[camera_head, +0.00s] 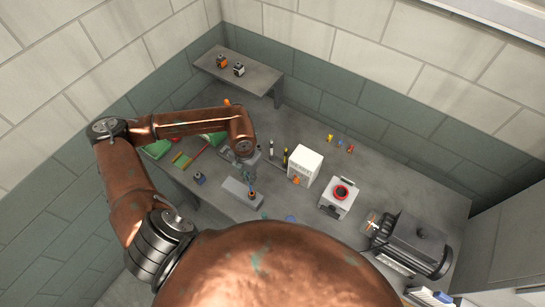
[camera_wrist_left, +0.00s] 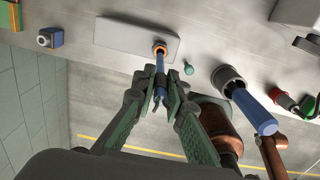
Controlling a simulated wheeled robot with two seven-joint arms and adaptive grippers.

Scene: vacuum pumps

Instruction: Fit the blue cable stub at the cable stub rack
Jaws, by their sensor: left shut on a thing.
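The blue cable stub (camera_wrist_left: 160,66) is a thin blue rod with a dark lower part, held between the fingers of my left gripper (camera_wrist_left: 161,88). Its far end meets an orange ring (camera_wrist_left: 160,49) on a flat grey block (camera_wrist_left: 125,36), which looks like the rack. I cannot tell how far it sits in the ring. In the head view the block (camera_head: 233,186) lies near the table's front edge, with my left gripper (camera_head: 248,175) over it, partly hiding the stub.
A small blue-topped block (camera_head: 199,178) stands left of the grey block. A white box (camera_head: 306,163), a white device with a red ring (camera_head: 338,198) and a large dark pump (camera_head: 415,243) stand to the right. Several small coloured pieces (camera_head: 340,142) lie at the back.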

